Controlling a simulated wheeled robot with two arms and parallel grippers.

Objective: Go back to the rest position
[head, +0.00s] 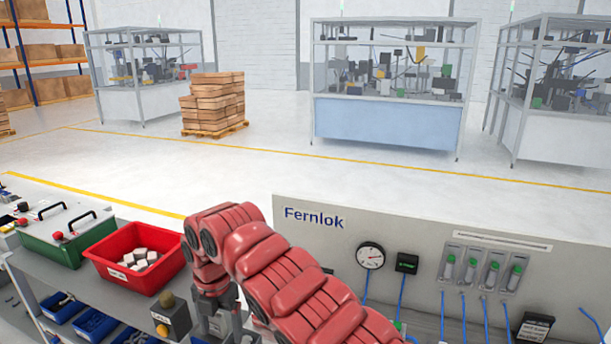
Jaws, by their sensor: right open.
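My right arm is red and reaches in from the bottom right of the head view. It bends down at the wrist. My right gripper (220,322) hangs below the wrist, pointing down at the bench, near the bottom edge of the picture. It is open, and I see nothing held in it. My own arm hides part of the space around it. My left gripper and left arm are not in view.
A red bin (118,283) with pale blocks stands left of my gripper. A small grey box with a knob (172,318) is close beside it. A green-sided case (48,250) is farther left. A Fernlok panel (420,225) with a gauge rises behind my arm.

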